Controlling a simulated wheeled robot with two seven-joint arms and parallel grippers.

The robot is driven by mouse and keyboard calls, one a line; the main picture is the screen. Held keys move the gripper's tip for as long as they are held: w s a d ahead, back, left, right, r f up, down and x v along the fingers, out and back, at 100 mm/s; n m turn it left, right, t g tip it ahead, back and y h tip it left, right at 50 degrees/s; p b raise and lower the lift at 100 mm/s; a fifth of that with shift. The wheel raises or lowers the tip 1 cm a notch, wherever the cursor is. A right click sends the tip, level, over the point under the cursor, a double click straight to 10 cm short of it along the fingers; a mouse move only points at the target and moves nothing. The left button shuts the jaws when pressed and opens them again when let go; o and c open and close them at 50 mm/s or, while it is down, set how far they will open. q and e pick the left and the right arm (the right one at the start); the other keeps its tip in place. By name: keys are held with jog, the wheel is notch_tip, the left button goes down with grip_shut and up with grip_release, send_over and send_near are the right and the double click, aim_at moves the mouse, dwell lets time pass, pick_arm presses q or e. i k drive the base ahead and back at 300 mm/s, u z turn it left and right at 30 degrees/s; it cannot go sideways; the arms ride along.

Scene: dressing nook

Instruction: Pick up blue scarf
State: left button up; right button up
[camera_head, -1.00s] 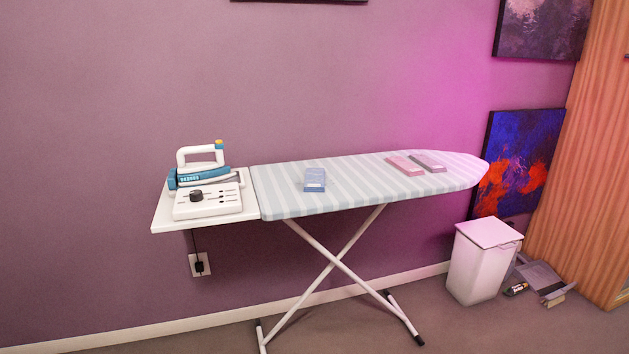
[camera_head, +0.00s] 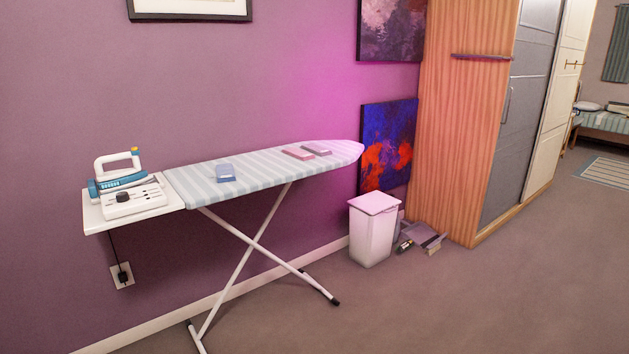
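A small blue flat item (camera_head: 225,173), which looks like the folded blue scarf, lies on the left half of the striped ironing board (camera_head: 262,176). A pink flat item (camera_head: 298,153) and a darker mauve one (camera_head: 317,150) lie close together towards the board's right end. Neither of my grippers shows in the head view.
A white and blue iron (camera_head: 118,178) stands on the board's left shelf, its cord running to a wall socket. A white lidded bin (camera_head: 374,230) and a dustpan (camera_head: 425,237) stand right of the board. A wooden wardrobe (camera_head: 465,120) is further right. Open floor (camera_head: 480,300) lies in front.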

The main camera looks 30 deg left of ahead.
aim_at(225, 172)
jog(key=u, duration=0.1)
jog(key=i, duration=2.2)
jog(key=u, duration=2.1)
jog(key=i, duration=0.9)
jog(key=u, duration=1)
